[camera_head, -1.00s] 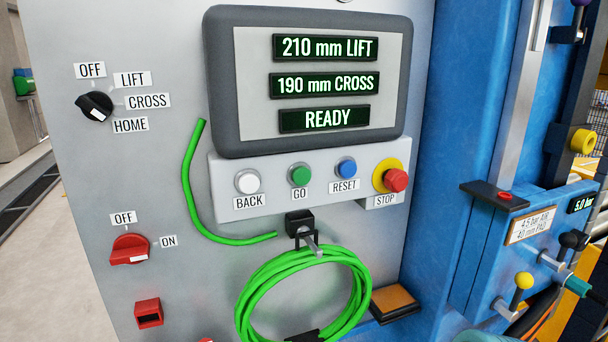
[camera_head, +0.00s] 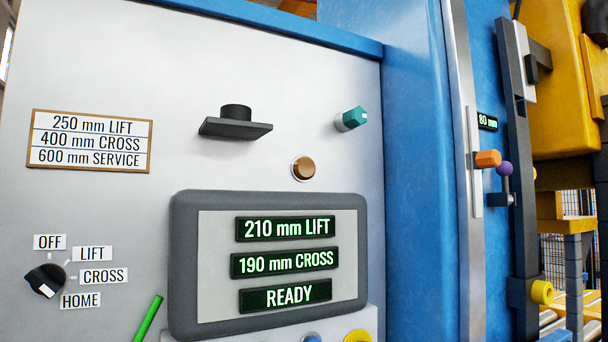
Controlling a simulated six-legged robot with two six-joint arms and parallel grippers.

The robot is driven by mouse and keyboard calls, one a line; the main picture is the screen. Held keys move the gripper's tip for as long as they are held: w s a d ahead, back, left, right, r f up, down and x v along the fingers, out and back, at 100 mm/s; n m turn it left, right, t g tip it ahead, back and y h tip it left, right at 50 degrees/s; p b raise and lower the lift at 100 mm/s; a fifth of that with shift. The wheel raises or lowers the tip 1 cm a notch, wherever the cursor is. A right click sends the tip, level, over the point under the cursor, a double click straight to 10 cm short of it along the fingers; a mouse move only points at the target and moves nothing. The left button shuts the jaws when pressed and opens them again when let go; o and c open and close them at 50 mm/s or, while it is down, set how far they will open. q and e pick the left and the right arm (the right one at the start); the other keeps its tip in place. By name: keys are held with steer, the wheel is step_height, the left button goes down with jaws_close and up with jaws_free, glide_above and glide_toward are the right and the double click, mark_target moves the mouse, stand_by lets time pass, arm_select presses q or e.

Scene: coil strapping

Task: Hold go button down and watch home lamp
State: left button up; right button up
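The go button is not in view; the lower button panel is cut off by the bottom edge. Only the tops of the blue reset button (camera_head: 312,338) and the yellow stop collar (camera_head: 357,336) show. The display (camera_head: 268,264) reads 210 mm LIFT, 190 mm CROSS and READY. A black selector knob (camera_head: 44,280) has its white mark low, on the side towards the HOME label (camera_head: 80,300). No lamp labelled home is seen. An unlabelled amber-brown round fitting (camera_head: 304,168) and a teal fitting (camera_head: 351,119) sit above the display. Neither gripper is in view.
A framed sign (camera_head: 89,141) lists 250 mm LIFT, 400 mm CROSS and 600 mm SERVICE. A black shelf-like bracket (camera_head: 236,128) juts from the panel. On the right are a blue column (camera_head: 425,150) and an 80 mm readout (camera_head: 487,122).

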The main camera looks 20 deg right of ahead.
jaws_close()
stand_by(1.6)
